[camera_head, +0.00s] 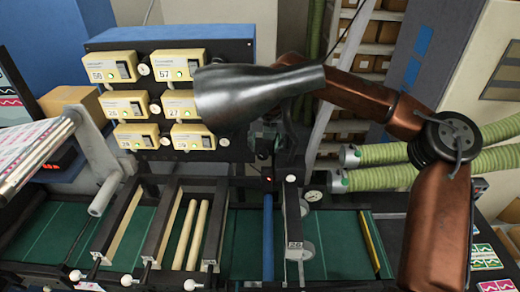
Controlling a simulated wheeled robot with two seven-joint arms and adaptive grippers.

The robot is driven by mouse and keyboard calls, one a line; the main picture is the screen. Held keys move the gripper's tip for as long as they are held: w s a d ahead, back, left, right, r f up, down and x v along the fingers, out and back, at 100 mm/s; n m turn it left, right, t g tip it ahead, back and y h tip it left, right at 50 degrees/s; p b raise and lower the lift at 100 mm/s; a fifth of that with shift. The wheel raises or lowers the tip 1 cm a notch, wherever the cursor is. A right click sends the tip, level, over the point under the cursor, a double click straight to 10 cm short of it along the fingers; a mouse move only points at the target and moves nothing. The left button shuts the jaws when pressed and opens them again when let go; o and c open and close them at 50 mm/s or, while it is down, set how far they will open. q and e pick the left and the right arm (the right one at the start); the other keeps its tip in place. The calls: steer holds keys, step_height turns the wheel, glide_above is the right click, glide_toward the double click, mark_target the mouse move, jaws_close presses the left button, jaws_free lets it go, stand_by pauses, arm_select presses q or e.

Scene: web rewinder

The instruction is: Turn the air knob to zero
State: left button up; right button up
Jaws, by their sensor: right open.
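My right arm (350,90) comes in from the right, bends at a black joint and reaches left over the machine. It ends in a dark, cone-shaped part (255,95) in front of the right side of the control panel (215,47). My right gripper (270,143) appears as dark parts below the cone, open, with its fingers hard to separate from the machine. I cannot tell which control is the air knob. Small round dials (143,69) stand between the cream control units (110,67). A round gauge (314,196) sits lower, right of centre. My left gripper is not in view.
A blue roller (268,238) and pale wooden rods (190,235) lie in the machine below. A printed web (35,150) runs at the left. Ribbed green hoses (385,177) cross at the right. Shelves (365,60) stand behind.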

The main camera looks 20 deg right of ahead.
mark_target(263, 152)
steer(key=p+x, duration=0.2)
steer(key=x, duration=0.3)
steer(key=shift+w+f, duration=0.15)
steer(key=shift+f, duration=0.2)
steer(key=shift+c, duration=0.3)
steer(key=c, duration=1.1)
